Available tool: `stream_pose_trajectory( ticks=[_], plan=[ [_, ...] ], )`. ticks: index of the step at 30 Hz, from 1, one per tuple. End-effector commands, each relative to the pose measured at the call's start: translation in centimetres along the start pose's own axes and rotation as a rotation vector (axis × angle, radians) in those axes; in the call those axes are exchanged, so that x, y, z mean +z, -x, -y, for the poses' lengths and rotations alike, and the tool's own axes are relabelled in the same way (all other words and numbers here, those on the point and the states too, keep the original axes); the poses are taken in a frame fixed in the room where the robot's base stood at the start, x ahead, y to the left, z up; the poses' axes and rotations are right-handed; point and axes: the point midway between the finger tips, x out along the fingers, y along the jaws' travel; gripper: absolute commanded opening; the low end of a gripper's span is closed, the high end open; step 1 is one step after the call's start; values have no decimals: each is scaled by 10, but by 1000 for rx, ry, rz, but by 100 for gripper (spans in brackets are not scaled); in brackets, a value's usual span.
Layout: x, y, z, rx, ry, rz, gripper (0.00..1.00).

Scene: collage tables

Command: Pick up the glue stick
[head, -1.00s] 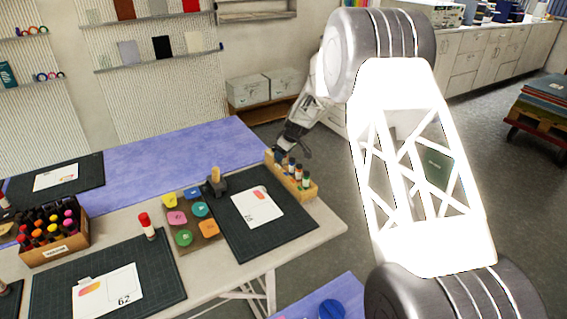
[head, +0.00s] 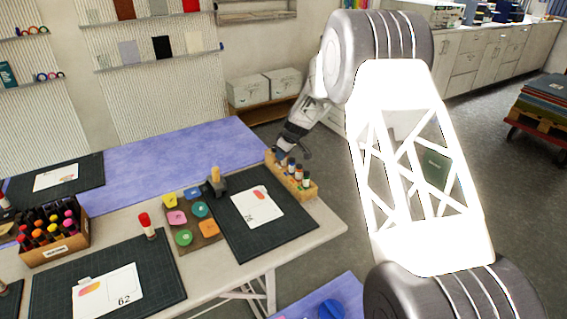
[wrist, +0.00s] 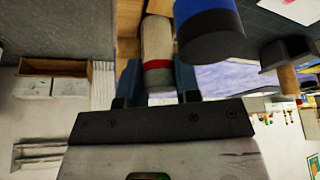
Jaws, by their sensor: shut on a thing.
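My gripper (wrist: 157,98) is shut on a pale, round stick (wrist: 157,45) with a red band and a grey end, which looks like the glue stick. In the head view my gripper (head: 293,156) is at the back left end of the wooden rack (head: 312,191), low among its contents. The held stick is hard to make out there. A thicker blue and dark cylinder (wrist: 210,35) is close beside the held stick in the wrist view. A separate red-capped, white stick (head: 147,226) stands upright on the table to the left.
Free purple tabletop (head: 190,148) lies behind.

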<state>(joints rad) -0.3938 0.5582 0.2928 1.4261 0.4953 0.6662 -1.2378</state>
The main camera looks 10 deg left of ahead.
Motion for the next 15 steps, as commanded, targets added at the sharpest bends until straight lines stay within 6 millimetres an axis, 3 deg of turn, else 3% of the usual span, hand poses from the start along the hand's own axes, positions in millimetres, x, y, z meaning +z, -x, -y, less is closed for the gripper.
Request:
stream_pose_trajectory(
  ticks=[8, 15],
  plan=[
    [0, 1, 0, 0, 0, 0, 9],
    [-7, 15, 0, 2, 0, -2, 9]
  ],
)
